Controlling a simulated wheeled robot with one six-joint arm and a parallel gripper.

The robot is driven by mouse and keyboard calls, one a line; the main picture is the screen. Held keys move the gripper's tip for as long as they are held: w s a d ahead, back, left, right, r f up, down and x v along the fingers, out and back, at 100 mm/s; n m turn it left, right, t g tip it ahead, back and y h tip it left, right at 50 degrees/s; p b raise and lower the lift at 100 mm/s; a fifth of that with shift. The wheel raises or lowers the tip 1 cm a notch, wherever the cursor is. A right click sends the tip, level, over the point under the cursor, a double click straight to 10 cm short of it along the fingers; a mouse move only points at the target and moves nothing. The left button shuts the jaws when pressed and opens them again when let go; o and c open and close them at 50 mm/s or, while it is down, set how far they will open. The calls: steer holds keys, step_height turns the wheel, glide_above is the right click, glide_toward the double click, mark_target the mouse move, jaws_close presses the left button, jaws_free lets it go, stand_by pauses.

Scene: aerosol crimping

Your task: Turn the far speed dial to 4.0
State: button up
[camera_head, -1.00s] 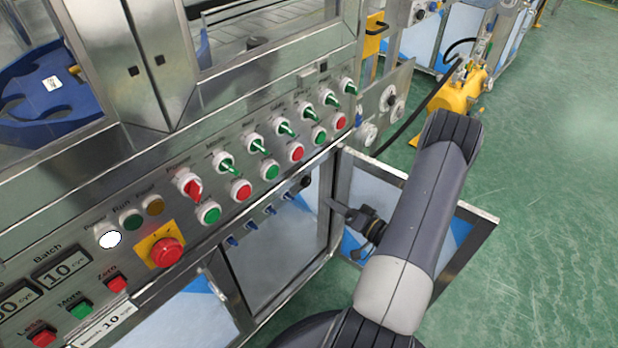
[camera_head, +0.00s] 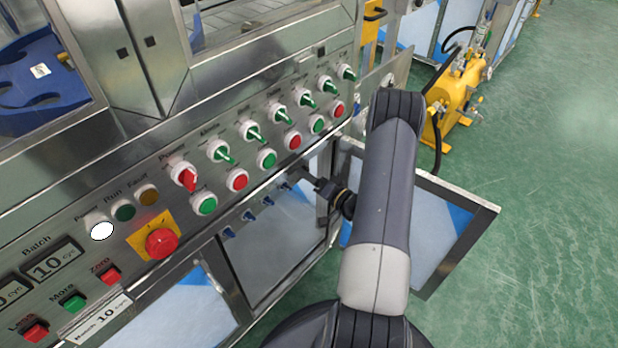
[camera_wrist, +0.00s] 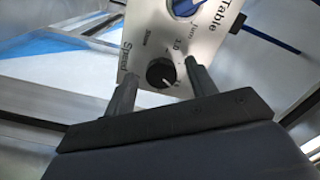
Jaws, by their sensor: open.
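In the wrist view a round black dial (camera_wrist: 160,72) with a white pointer mark sits on a pale plate (camera_wrist: 150,30) lettered Speed, Slow, Table and 1.0. The pointer mark faces the lower right; the full scale is too small to read. My gripper (camera_wrist: 158,78) is open, with one finger to the left of the dial and one to its right. I cannot tell whether either finger touches it. In the head view my arm covers part of the machine's far end, and the dial cannot be made out there.
In the head view the front panel carries a row of green switches (camera_head: 254,133), push buttons and a red emergency stop (camera_head: 161,243). An open door (camera_head: 458,195) juts out below the far end. A yellow unit (camera_head: 455,95) stands behind. Green floor (camera_head: 560,200) at right is clear.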

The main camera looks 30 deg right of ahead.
steer(key=shift+w+a, duration=0.1)
steer(key=shift+w, duration=0.05)
steer(key=c, duration=1)
steer(key=m+p, duration=0.1)
steer(key=m, duration=0.5)
steer(key=m+p, duration=0.2)
steer(key=m, duration=0.3)
steer(key=shift+r+m, duration=0.2)
steer(key=shift+m, duration=0.2)
stand_by(0.4)
